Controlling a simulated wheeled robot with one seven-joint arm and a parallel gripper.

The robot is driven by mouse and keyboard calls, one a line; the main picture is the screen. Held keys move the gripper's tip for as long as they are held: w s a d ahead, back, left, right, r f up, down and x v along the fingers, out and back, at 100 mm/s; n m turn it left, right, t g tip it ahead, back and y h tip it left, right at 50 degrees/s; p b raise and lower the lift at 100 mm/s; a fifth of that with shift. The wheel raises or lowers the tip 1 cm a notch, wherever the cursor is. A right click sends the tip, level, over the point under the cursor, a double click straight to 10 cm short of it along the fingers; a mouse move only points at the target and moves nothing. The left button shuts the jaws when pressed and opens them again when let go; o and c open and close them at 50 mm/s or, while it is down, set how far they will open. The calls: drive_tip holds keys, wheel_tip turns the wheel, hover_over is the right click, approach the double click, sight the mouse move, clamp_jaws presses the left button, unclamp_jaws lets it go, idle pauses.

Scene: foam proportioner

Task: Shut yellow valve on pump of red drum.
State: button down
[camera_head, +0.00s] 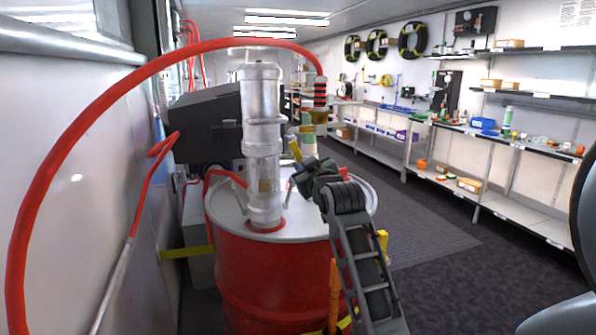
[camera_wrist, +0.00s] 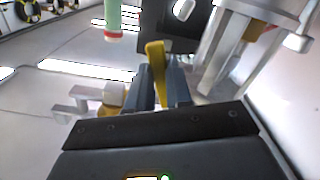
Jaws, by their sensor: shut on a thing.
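The red drum (camera_head: 265,285) stands upright with a pale grey lid. The pump (camera_head: 261,135), a clear and silver upright cylinder, rises from the lid. The yellow valve (camera_head: 295,149) shows as a small tilted handle just right of the pump, above the lid. My gripper (camera_head: 308,170) reaches it from the lower right. In the wrist view the yellow valve handle (camera_wrist: 155,62) stands up between the two grey fingers of my gripper (camera_wrist: 160,88), which are shut on it.
A red hose (camera_head: 130,75) arches over the drum to a brass fitting (camera_head: 320,115) right of the pump. A dark box (camera_head: 205,125) is behind the pump at left. A white wall is close on the left. Shelves (camera_head: 500,140) line the right; the floor (camera_head: 440,250) between is clear.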

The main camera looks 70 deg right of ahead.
drive_tip(key=shift+s+d+r+n, duration=0.4)
drive_tip(key=shift+r+n, duration=0.35)
drive_tip(key=shift+n, duration=1.5)
drive_tip(key=shift+s+d+r+n, duration=0.35)
drive_tip(key=shift+r+n, duration=0.45)
drive_tip(key=shift+n, duration=1.4)
drive_tip(key=shift+s+d+r+n, duration=0.4)
drive_tip(key=shift+r+n, duration=0.35)
drive_tip(key=shift+n, duration=1.5)
drive_tip(key=shift+a, duration=0.1)
drive_tip(key=c, duration=1)
unclamp_jaws()
drive_tip(key=shift+s, duration=0.1)
drive_tip(key=b+v, duration=0.1)
drive_tip(key=v, duration=0.6)
drive_tip(key=shift+s+a, duration=0.2)
drive_tip(key=shift+a, duration=0.1)
